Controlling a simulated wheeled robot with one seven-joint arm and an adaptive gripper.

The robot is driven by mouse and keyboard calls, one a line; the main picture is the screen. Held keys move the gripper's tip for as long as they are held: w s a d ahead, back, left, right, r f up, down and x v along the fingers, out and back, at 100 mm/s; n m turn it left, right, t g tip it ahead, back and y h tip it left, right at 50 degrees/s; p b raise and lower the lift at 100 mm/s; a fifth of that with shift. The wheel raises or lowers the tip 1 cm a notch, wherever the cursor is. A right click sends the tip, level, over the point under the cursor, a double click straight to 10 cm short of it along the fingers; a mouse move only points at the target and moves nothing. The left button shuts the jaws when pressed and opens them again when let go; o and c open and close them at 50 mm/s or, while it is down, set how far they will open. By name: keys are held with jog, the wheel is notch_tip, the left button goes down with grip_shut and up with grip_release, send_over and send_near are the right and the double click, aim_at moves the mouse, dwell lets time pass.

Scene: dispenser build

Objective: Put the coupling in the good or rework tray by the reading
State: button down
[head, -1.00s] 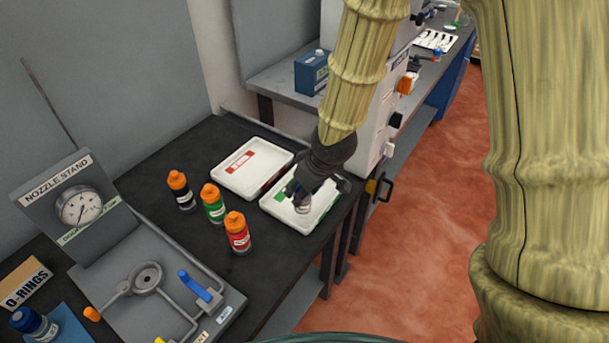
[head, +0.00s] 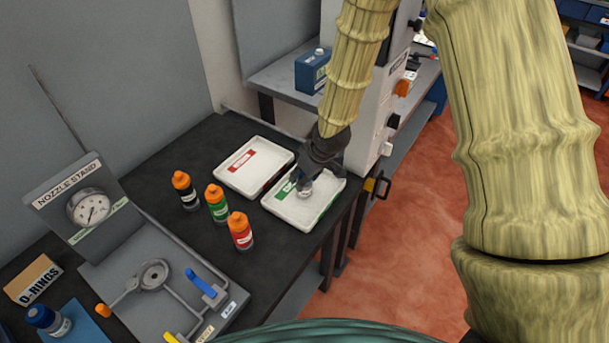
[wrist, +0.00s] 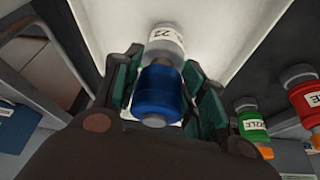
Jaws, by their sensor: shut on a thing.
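The coupling is blue with a pale, labelled end and a narrow metal neck. My gripper (wrist: 160,92) is shut on the coupling (wrist: 158,90), with one green-padded finger on each side. In the head view my gripper (head: 306,184) is over the tray with the green label (head: 327,208), and the coupling's pale end (head: 304,192) shows below the fingers. I cannot tell whether it touches the tray floor. The tray with the red label (head: 226,180) is to its left and looks empty. The nozzle stand's gauge (head: 90,208) is at the left; its reading is too small to tell.
Black (head: 186,190), green (head: 216,203) and red (head: 240,231) bottles with orange caps stand left of the trays. The nozzle stand's base has a blue lever (head: 202,283). A blue-capped bottle (head: 48,320) and an O-rings box (head: 34,280) are at lower left.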

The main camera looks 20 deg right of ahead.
jog(key=shift+f, duration=0.4)
jog(key=shift+f, duration=0.1)
jog(key=c, duration=0.8)
grip_release()
jog(key=shift+r, duration=0.2)
jog(key=shift+b+v, duration=1.05)
jog(key=shift+v, duration=4.9)
jog(key=shift+s, duration=0.1)
